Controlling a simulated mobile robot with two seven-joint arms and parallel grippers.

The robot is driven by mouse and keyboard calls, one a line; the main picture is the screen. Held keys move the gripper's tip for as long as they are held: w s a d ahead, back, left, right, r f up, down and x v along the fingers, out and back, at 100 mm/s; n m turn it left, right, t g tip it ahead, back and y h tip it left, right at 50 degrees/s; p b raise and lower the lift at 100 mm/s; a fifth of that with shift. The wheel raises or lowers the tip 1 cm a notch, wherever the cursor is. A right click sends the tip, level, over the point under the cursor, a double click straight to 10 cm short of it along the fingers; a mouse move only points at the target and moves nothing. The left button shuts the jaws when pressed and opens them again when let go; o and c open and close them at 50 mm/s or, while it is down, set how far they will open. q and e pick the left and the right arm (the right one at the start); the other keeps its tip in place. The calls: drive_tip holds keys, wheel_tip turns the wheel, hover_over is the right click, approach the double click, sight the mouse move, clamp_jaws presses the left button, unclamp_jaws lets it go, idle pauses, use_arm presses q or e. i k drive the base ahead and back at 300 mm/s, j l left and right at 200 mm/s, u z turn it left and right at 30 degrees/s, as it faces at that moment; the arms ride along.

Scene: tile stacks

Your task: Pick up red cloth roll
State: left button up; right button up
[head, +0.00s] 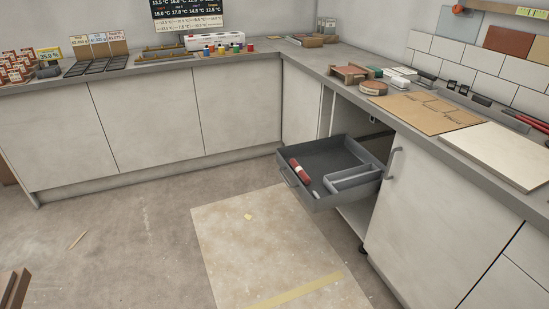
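A red roll (299,170), likely the red cloth roll, lies in the open grey drawer (316,205), along the drawer's left side near the front handle. Neither of my grippers is in view, so nothing is seen holding the roll.
The drawer juts out from under the right counter (455,160), with a grey divider tray (352,179) on its right. A cabinet door with a handle (393,163) stands beside it.

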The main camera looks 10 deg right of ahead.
sight(300, 173)
drive_tip(key=i+j, duration=0.1)
drive_tip(key=i, duration=1.35)
drive_tip(key=i+j+z, duration=0.1)
drive_tip(key=i+z, duration=0.35)
drive_tip(key=i+j+z, duration=0.2)
drive_tip(key=i+z, duration=0.2)
drive_tip(key=i+j+z, duration=0.7)
drive_tip(key=z, duration=0.15)
drive_tip(key=i+j+z, duration=0.2)
drive_tip(key=j+z, duration=0.25)
drive_tip(key=j, duration=0.2)
